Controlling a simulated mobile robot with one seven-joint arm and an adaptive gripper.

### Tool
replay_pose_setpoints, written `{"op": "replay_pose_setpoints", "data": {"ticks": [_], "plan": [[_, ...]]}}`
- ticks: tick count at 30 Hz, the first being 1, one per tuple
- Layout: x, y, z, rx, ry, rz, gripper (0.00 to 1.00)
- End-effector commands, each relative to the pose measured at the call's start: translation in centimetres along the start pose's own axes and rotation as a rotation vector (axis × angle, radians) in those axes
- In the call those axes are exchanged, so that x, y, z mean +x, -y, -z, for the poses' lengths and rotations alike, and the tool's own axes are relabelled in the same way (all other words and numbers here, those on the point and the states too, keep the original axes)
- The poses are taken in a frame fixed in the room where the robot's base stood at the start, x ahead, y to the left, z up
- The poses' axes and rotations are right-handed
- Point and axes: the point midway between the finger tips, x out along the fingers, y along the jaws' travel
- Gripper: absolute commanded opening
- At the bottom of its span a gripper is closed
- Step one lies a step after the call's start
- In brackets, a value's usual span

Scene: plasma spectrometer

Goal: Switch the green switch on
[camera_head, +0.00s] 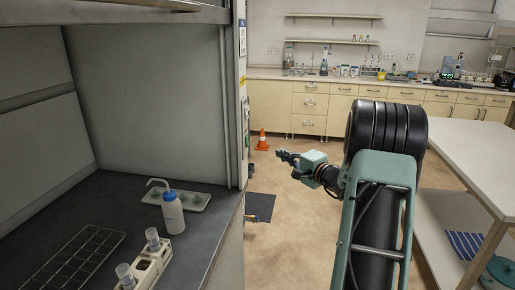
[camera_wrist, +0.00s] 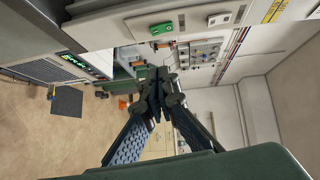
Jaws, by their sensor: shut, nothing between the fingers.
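The green switch (camera_wrist: 161,28) shows near the top of the wrist view, on a pale machine panel that appears tilted. My gripper (camera_wrist: 158,80) is below it in that view, fingers shut together and empty, apart from the switch. In the head view, my gripper (camera_head: 284,155) is in mid-air at the centre, pointing left toward the edge of the tall cabinet side. The green switch cannot be made out in the head view. Whether it is on or off cannot be told.
A dark hood worktop (camera_head: 120,200) at left holds a wash bottle (camera_head: 172,212) and a wire rack (camera_head: 75,262). An orange cone (camera_head: 262,140) stands on the floor behind my gripper. A white table (camera_head: 460,150) is at right.

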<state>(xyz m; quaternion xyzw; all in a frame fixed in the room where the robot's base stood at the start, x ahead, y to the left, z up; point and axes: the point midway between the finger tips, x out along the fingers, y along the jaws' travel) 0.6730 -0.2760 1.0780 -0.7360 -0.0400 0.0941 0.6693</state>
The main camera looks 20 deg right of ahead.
Motion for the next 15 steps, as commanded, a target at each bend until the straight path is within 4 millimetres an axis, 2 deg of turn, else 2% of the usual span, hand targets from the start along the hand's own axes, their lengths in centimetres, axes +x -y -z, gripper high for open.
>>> {"op": "replay_pose_setpoints", "data": {"ticks": [5, 15], "plan": [[1.6, 0.1, -0.1, 0.001, 0.003, 0.0, 0.0], [8.4, 0.1, -0.2, 0.001, 0.004, 0.0, 0.0]]}}
